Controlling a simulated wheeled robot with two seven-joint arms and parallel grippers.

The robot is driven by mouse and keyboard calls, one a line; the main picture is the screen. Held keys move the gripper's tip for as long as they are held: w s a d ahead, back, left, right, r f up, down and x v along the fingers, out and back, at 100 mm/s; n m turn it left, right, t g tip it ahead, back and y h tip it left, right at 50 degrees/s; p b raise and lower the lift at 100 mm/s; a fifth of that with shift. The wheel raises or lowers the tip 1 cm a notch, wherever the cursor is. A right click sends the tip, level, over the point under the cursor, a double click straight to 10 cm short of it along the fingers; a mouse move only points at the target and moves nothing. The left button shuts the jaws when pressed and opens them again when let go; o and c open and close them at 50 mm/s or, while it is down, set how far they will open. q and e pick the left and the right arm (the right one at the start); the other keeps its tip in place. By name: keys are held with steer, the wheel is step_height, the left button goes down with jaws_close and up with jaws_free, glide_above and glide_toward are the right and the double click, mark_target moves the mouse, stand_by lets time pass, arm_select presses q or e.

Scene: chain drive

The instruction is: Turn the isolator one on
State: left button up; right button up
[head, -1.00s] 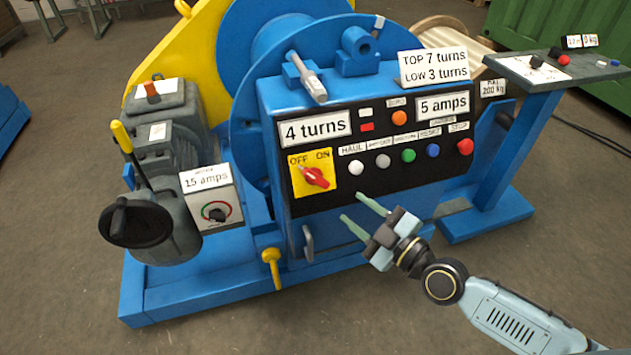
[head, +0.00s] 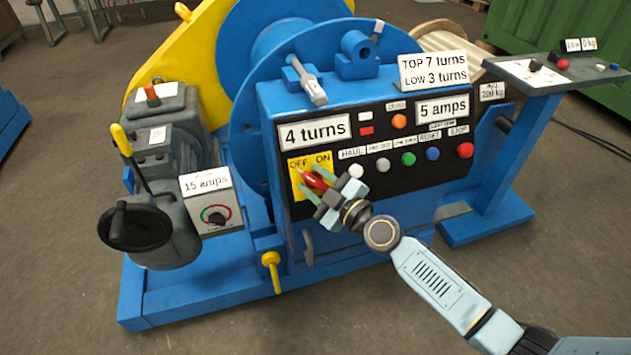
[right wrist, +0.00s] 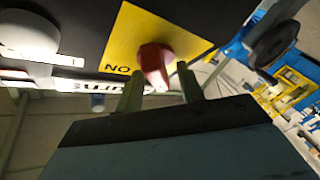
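The isolator is a red rotary handle (head: 316,181) on a yellow plate (head: 296,164) marked OFF and ON, at the left of the black panel. It also shows in the right wrist view as a red handle (right wrist: 153,62) on the yellow plate (right wrist: 128,38). My right gripper (head: 313,179) is at the handle, with its fingers apart on either side of it. In the right wrist view the fingertips (right wrist: 158,78) reach up to the handle; whether they touch it I cannot tell. The gripper partly hides the plate's lower right. My left gripper is not in view.
Right of the isolator, the panel carries a white button (head: 356,171) and several other coloured buttons, close to my right gripper. A grey box with a dial (head: 216,214) is at the left. A yellow lever (head: 272,268) stands below. A side table (head: 525,74) is at the right.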

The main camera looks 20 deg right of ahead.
jaws_close()
